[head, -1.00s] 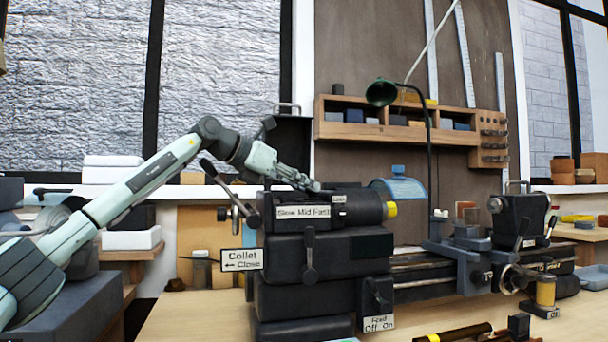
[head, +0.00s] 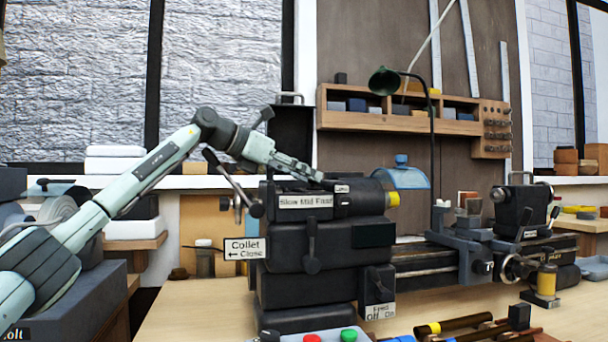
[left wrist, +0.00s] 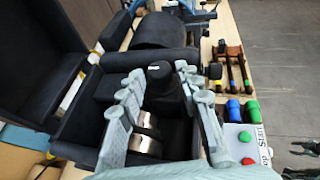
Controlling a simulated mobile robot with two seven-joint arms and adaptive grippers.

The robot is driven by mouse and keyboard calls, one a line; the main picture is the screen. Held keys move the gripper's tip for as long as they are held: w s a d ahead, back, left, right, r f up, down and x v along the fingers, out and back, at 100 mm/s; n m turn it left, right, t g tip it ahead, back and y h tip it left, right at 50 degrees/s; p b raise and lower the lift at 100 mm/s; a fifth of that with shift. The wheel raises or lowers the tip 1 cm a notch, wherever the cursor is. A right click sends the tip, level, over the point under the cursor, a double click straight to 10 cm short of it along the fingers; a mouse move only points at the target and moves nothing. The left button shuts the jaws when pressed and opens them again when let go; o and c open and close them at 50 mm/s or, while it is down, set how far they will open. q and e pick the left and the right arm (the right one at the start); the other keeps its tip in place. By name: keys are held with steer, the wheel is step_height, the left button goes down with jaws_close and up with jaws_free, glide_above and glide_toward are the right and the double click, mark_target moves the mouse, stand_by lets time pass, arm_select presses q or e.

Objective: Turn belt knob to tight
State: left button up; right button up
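The lathe's black headstock (head: 320,244) stands on the bench, with a Slow Mid Fast label (head: 305,201) on its upper front. My left gripper (head: 318,178) reaches in from the left over the top of the headstock. In the left wrist view, my left gripper (left wrist: 158,82) is open, with one finger on each side of a dark upright knob (left wrist: 160,72). I cannot tell whether the fingers touch it. A small label (head: 342,188) is beside the gripper in the head view; its word is too small to read surely. The knob's setting is not readable.
A lever (head: 312,248) hangs on the headstock front, and another lever (head: 232,185) rises at its left. A Collet Close sign (head: 245,248) sticks out left. Red (head: 312,338) and green (head: 348,335) buttons show below. Pale and dark parts at the wrist view's lower right are unclear.

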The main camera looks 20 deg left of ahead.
arm_select(q)
steer(key=v, duration=1.2)
stand_by(0.4)
